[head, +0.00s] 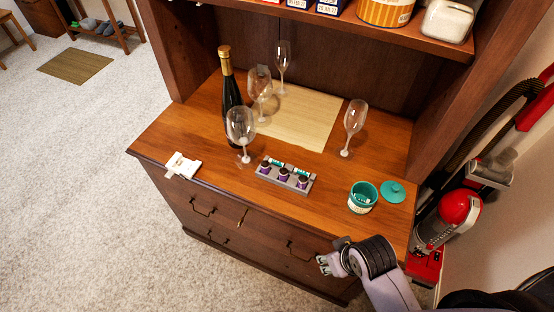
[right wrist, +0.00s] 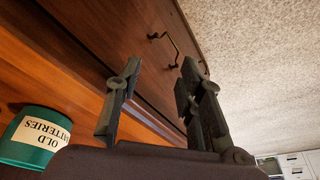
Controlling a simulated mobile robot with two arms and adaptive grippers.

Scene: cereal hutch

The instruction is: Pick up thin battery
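A grey battery holder (head: 272,181) sits on the wooden counter. Several batteries stand in it: thicker purple-and-black ones (head: 284,173) in front and thinner teal ones (head: 299,170) behind, partly hidden. A teal jar (head: 363,199) stands to the right; in the right wrist view the jar (right wrist: 30,150) carries an "OLD BATTERIES" label. Its contents are too small to tell. My right gripper (head: 328,264) is in front of the drawers, below the counter's front edge. In the right wrist view my right gripper (right wrist: 155,100) has its fingers apart with nothing between them. My left gripper is not in view.
A teal lid (head: 392,191) lies beside the jar. A dark bottle (head: 229,95) and several glasses, one at the right (head: 354,125), stand behind the holder near a woven mat (head: 310,120). A white device (head: 182,165) lies at the left. A shelf overhangs the back.

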